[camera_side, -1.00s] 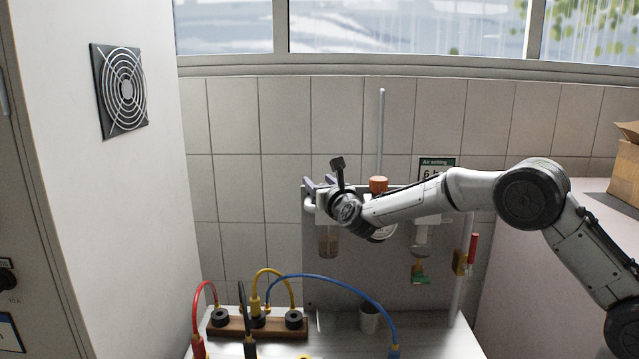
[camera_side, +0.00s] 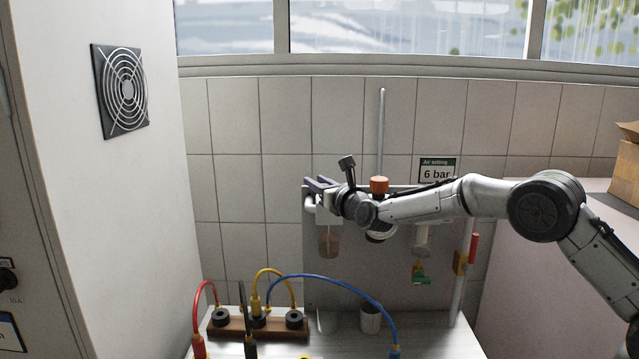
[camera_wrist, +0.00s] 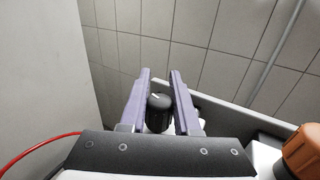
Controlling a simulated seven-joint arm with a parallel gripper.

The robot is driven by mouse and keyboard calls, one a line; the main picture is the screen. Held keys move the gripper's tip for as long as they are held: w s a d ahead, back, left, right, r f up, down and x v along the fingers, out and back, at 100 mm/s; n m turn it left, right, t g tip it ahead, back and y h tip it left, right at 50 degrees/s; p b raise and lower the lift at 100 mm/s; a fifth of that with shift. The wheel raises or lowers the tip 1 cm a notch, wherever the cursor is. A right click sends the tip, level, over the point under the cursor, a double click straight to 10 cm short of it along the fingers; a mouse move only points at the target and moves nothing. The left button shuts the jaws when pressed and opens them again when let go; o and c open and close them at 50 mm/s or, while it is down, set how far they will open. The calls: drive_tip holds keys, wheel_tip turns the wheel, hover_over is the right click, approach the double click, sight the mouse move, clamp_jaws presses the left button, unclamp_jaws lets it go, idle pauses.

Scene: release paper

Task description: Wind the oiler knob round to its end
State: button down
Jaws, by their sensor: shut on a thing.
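The oiler knob (camera_wrist: 158,108) is a black ribbed knob with a pale mark on top, seen in the wrist view between the two purple-grey fingers of my gripper (camera_wrist: 158,82). The fingers are shut on it, one on each side. In the side view my gripper (camera_side: 318,184) is at the top of the left unit on the grey panel, and I cannot make out the knob there. The oiler (camera_side: 329,243) below has a clear bowl with brown oil.
An orange knob (camera_side: 379,185) is just right of my gripper, with a tall grey pipe (camera_side: 381,130) behind it. The sign (camera_side: 437,170) reads 6 bar. Coloured cables rise from the bench, and a cup (camera_side: 370,319) stands below. A white cabinet (camera_side: 110,200) is at left.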

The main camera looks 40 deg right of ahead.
drive_tip(key=shift+w+a+r+n+y, duration=0.1)
drive_tip(key=shift+a+r+n+y, duration=0.25)
drive_tip(key=shift+y, duration=0.25)
drive_tip(key=shift+d+f+n+y, duration=0.1)
drive_tip(key=shift+f+n+y, duration=0.15)
drive_tip(key=shift+y, duration=0.05)
drive_tip(key=c, duration=0.6)
unclamp_jaws()
drive_tip(key=shift+f, duration=0.1)
drive_tip(key=s, duration=0.4)
drive_tip(key=s+a, duration=0.1)
drive_tip(key=s, duration=0.4)
drive_tip(key=s+a, duration=0.1)
drive_tip(key=s, duration=0.3)
drive_tip(key=shift+s+a, duration=0.15)
drive_tip(key=shift+s, duration=0.25)
